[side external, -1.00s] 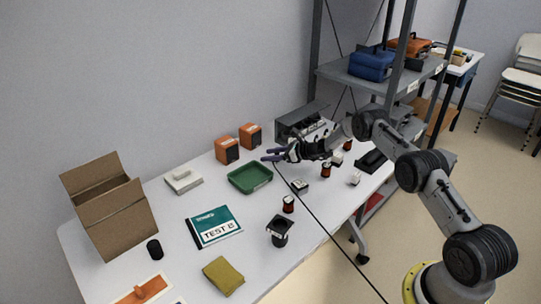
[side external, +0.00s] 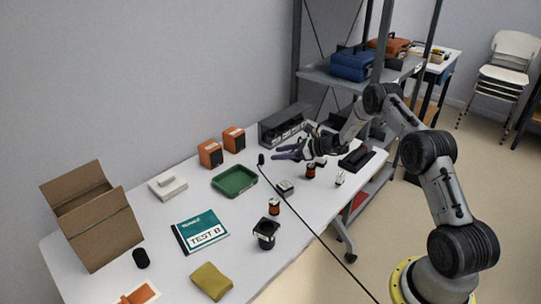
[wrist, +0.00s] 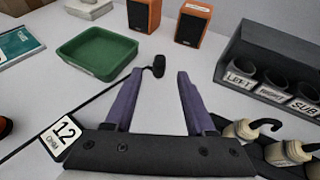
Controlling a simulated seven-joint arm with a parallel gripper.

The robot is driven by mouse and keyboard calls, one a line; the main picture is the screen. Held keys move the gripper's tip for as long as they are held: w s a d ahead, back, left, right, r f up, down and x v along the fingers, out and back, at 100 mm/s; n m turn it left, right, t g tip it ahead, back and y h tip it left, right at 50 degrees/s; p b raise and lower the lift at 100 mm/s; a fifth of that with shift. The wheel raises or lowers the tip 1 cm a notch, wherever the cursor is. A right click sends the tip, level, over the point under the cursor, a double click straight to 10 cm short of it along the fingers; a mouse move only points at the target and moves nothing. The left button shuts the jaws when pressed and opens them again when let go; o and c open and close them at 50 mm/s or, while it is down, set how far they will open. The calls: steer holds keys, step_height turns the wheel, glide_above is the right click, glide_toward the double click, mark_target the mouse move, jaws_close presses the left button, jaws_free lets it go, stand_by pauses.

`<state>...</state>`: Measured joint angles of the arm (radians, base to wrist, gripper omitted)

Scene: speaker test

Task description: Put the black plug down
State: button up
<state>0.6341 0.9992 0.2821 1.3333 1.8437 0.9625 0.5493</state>
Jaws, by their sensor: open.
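The black plug (side external: 261,158) is at the end of a thin black cable and appears to rest on the white table, just right of the green tray (side external: 235,181). In the wrist view the plug (wrist: 159,66) shows beyond my fingertips, roughly in line with the gap between them. My gripper (side external: 277,152) is open, with two purple fingers spread and nothing between them. In the wrist view the open gripper (wrist: 159,75) points toward the plug and is apart from it.
Two orange speakers (side external: 211,154) stand behind the tray. A grey rack with labelled holes (wrist: 262,72) is at right. A cardboard box (side external: 92,218) is at far left.

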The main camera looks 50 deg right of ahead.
steer(key=shift+s+d+r, duration=0.15)
steer(key=shift+s, duration=0.2)
steer(key=s+a+r+n+g+y, duration=0.2)
steer(key=s+a+r+n+g, duration=0.15)
steer(key=a+r+n, duration=0.4)
steer(key=s+a+r+n+g+y, duration=0.15)
steer(key=s+a+r+n, duration=0.35)
steer(key=a+r, duration=0.55)
steer(key=s+a+r+n+g+h, duration=0.1)
steer(key=s+a+r+n+g, duration=0.1)
steer(key=s+a+r+n, duration=0.35)
steer(key=s+a+r+n+g+h, duration=0.1)
steer(key=s+a+r+n+h, duration=0.15)
steer(key=s, duration=0.65)
steer(key=s+d+n+h, duration=0.1)
steer(key=s+n, duration=0.4)
steer(key=s, duration=0.5)
steer(key=s+d+n+t+h, duration=0.1)
steer(key=s+n+h, duration=0.3)
steer(key=s, duration=0.6)
steer(key=shift+d+r+n, duration=0.2)
steer(key=shift+d+n, duration=0.4)
steer(key=shift+n, duration=0.35)
